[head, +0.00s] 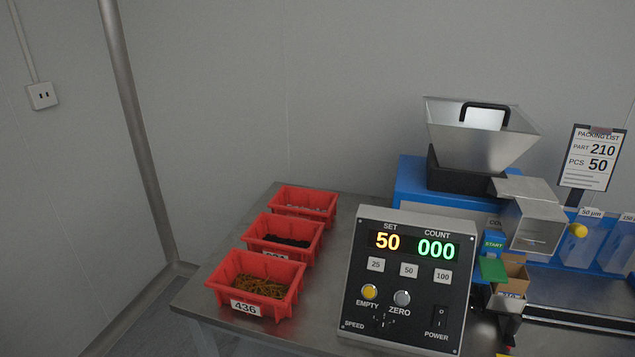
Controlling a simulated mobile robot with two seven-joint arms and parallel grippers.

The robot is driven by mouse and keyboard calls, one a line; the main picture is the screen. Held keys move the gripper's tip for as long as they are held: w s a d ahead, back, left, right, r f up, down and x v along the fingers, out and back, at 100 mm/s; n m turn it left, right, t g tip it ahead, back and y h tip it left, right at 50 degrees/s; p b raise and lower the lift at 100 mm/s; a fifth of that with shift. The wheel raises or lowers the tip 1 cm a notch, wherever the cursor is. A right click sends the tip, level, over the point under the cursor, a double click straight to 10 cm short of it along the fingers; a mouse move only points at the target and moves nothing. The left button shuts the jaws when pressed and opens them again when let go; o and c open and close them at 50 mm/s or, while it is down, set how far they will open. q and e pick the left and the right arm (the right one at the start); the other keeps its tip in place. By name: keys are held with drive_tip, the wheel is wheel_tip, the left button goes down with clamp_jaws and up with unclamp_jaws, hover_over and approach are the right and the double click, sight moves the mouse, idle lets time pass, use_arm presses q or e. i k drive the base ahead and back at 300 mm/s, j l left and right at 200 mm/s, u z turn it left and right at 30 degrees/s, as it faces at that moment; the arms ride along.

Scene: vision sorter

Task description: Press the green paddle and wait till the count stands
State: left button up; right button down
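The green paddle (493,270) sits below a blue block marked START (494,243), right of the control panel (409,325). The count display (436,249) reads 000 in green. The set display (388,242) reads 50 in yellow. A metal chute (535,215) is above and right of the paddle. A small open cardboard box (516,267) is partly visible behind the paddle, its contents hidden. I can make out neither gripper in the head view. A small dark part with red and yellow bits is below the paddle; I cannot tell what it is.
Red bins (258,284) of parts stand in a row at the left of the steel table; the front one is marked 436. A steel hopper (480,135) stands on the blue machine (412,180). The packing list (594,158) reads part 210, 50 pieces.

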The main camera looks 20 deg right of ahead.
sight(492, 269)
drive_tip(key=z, duration=1.55)
